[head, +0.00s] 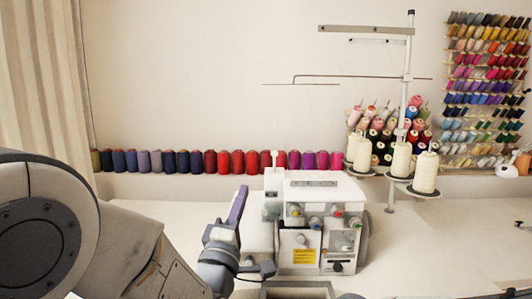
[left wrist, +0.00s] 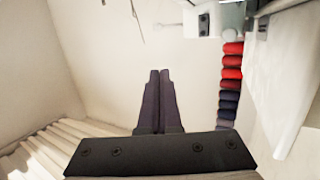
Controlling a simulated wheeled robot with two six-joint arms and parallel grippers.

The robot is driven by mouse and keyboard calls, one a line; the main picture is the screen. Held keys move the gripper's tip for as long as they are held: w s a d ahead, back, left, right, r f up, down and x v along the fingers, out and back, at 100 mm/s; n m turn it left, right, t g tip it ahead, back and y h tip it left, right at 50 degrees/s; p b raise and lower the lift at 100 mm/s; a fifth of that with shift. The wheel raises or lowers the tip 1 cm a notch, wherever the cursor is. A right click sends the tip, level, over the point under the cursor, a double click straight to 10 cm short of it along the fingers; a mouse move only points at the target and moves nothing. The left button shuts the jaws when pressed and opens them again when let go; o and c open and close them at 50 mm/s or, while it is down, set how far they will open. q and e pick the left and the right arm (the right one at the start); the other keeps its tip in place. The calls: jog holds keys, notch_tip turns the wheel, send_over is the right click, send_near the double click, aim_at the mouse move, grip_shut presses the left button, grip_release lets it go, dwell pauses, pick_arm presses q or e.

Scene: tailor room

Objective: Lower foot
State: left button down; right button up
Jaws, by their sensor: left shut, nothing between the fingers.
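The white sewing machine (head: 350,190) stands on the table in the middle of the head view, with dials on its front and a yellow label. Its presser foot cannot be made out. My left gripper (head: 239,203) is just left of the machine, its fingers pointing up. In the left wrist view the two dark fingers (left wrist: 158,100) lie together, shut and empty. Part of the machine (left wrist: 215,20) shows at the upper right there. I cannot tell whether the gripper touches the machine. My right gripper is not seen.
A row of thread spools (head: 237,161) lines the wall behind the machine. A thread stand (head: 407,90) with large cream cones (head: 426,172) rises at the back right. A spool rack (head: 485,85) hangs on the wall. The white table (head: 450,245) is mostly clear right of the machine.

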aim_at(266, 179)
pick_arm(q)
jog(key=shift+w+d+r+p, duration=0.8)
jog(key=shift+w+p, duration=0.35)
jog(key=shift+w, duration=0.5)
jog(key=shift+w+d+r+p, duration=0.75)
jog(key=shift+w+p, duration=0.45)
jog(key=shift+w, duration=0.4)
jog(key=shift+w+d+r+p, duration=0.8)
jog(key=shift+w+p, duration=0.35)
jog(key=shift+w, duration=0.5)
